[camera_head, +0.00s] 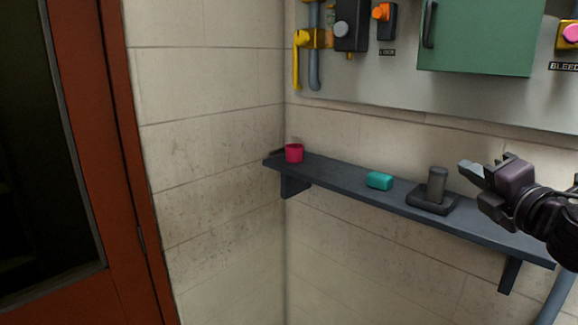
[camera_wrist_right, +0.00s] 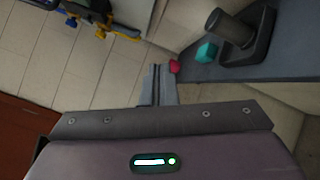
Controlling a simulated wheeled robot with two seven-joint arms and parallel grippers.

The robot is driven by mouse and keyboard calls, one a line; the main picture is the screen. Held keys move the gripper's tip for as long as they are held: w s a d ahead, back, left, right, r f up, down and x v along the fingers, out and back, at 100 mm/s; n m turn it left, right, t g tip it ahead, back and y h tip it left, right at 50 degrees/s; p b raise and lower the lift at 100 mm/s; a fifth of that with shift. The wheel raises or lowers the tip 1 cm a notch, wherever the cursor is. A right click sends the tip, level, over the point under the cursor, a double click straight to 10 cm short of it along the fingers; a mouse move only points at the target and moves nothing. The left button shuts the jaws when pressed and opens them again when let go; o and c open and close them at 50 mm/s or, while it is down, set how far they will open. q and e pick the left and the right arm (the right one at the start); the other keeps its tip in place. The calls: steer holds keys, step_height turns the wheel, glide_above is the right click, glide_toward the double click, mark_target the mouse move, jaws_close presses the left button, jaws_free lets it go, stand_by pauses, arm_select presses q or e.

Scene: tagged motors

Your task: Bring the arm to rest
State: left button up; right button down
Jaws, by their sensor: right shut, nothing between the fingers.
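My right gripper (camera_head: 470,170) comes in from the right in the head view, above the right part of the shelf. Its fingers are together with nothing between them. They also show closed in the right wrist view (camera_wrist_right: 157,84). The gripper is to the right of a dark cylinder on a square base (camera_head: 437,185) and appears apart from it. My left gripper is not in view.
The dark wall shelf (camera_head: 335,176) holds a red cup-like piece (camera_head: 294,153), a teal block (camera_head: 380,181) and the dark cylinder. Above it hangs a grey panel (camera_head: 375,92) with a green box (camera_head: 478,38) and valves. A red-framed door (camera_head: 115,200) stands left.

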steer(key=s+a+f+m+g+h, duration=0.1)
steer(key=s+f+m+g+h, duration=0.25)
steer(key=f+m, duration=0.8)
steer(key=s+a+f+m+g+h, duration=0.1)
steer(key=s+f+m+g+h, duration=0.2)
steer(key=f, duration=1.6)
steer(key=s+a+f+m+g+y, duration=0.2)
steer(key=s+a+f+m+g, duration=0.3)
steer(key=s, duration=0.5)
steer(key=s+a+f+m+g+y, duration=0.1)
steer(key=s+a+f+m+g, duration=0.3)
steer(key=s+f, duration=0.4)
step_height(320, 180, down, 28)
steer(key=s+a, duration=0.1)
steer(key=s, duration=0.1)
steer(key=s+d+f+g, duration=0.1)
steer(key=s+f, duration=0.8)
steer(key=s, duration=0.1)
steer(key=s+d+f, duration=0.2)
steer(key=s+f, duration=0.8)
steer(key=shift+d+f+g, duration=0.15)
steer(key=shift+d+g, duration=0.15)
steer(key=shift+g, duration=0.05)
